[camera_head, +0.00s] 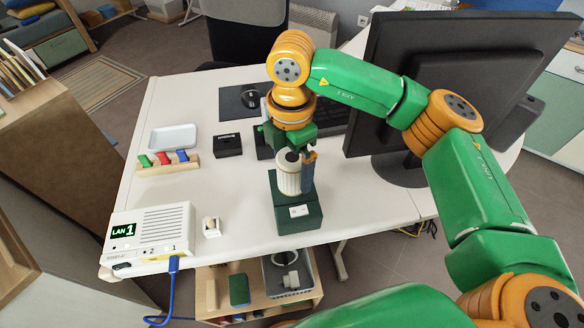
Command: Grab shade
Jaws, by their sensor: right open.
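The shade (289,180) is a white ribbed cylinder with a dark opening at its top. It stands upright on a dark green base (299,214) with a small white switch plate, near the front of the desk. My right gripper (295,160) reaches down from above, at the upper part of the shade. Its jaws are open, and one finger shows beside the shade's right side. The other finger is mostly hidden, so I cannot tell whether either touches the shade. My left gripper is not in view.
On the white desk (240,180) stand a LAN box (150,232) with a blue cable, a peg rack (167,163), a white tray (173,137) and a small black box (228,146). A large monitor (465,60) stands right. Clear desk lies left of the base.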

